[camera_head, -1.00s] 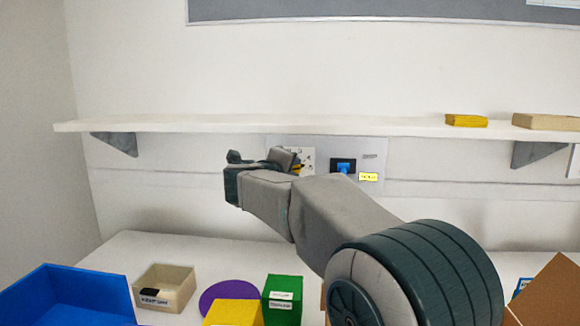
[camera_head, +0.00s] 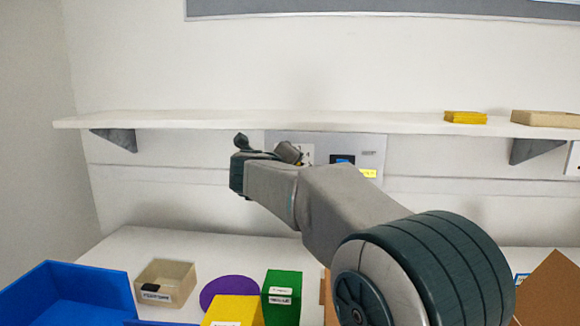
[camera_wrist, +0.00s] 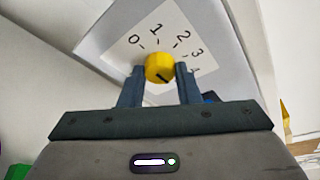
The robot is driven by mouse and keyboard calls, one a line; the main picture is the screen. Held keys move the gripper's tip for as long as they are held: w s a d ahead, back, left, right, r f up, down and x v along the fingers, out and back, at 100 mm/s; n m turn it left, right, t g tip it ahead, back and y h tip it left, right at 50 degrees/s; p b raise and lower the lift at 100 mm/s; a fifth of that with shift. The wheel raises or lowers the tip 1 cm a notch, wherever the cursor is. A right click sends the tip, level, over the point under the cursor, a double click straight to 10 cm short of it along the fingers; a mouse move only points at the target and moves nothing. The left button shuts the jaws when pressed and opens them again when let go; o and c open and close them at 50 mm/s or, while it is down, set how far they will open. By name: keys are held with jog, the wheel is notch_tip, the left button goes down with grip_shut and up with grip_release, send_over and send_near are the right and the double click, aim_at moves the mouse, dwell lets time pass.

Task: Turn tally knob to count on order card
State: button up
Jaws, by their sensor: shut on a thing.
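The yellow tally knob (camera_wrist: 159,66) sits on a white dial face (camera_wrist: 122,47) with the numbers 0, 1, 2, 3 and a partly hidden 4 around it. My gripper (camera_wrist: 160,68) is shut on the knob, one finger on each side. A dark mark shows on the knob's near lower part; its exact pointing is hard to tell. In the head view my arm hides most of the knob, and part of the white dial face (camera_head: 308,150) shows on the grey panel (camera_head: 375,147). I cannot make out a readable order card.
A blue switch (camera_head: 343,159) and a yellow label (camera_head: 368,173) are right of the dial, partly behind my arm. A shelf (camera_head: 330,122) runs above.

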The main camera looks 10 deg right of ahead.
jog(key=o, duration=1)
jog(key=shift+a+f, duration=0.1)
jog(key=shift+c, duration=0.2)
jog(key=v, duration=1.3)
jog(key=shift+s+a, duration=0.2)
jog(key=shift+s, duration=0.15)
